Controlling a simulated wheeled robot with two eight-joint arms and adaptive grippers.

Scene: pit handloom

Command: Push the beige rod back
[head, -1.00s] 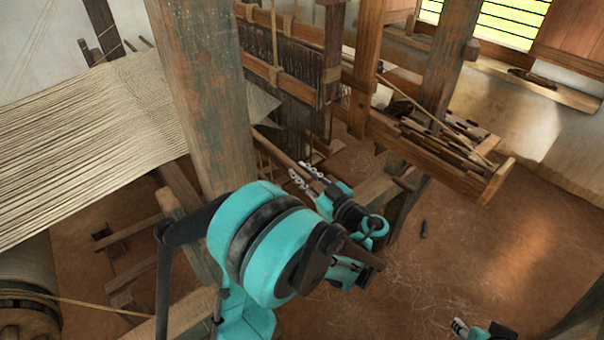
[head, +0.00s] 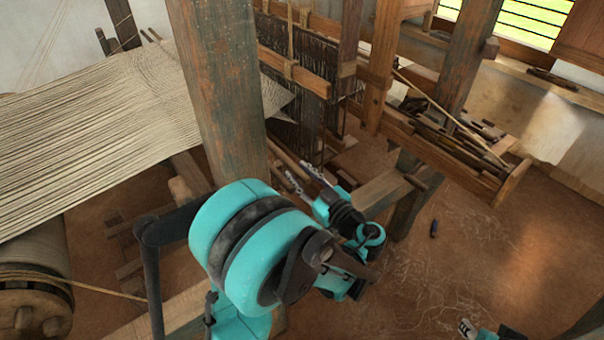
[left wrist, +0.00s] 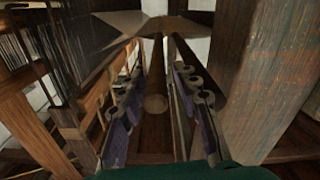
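A brownish-beige rod (head: 286,160) runs from behind the large post toward my left gripper (head: 304,177) in the head view. The rod's far part is hidden or dark. Only a tip of my right gripper (head: 466,327) shows at the bottom right, and its opening is unclear.
A thick weathered post (head: 220,95) stands close beside my left gripper. Pale warp threads (head: 110,130) stretch to the left. Loom frame timbers and a wooden tray (head: 480,175) with a thin pale stick (head: 450,115) lie beyond.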

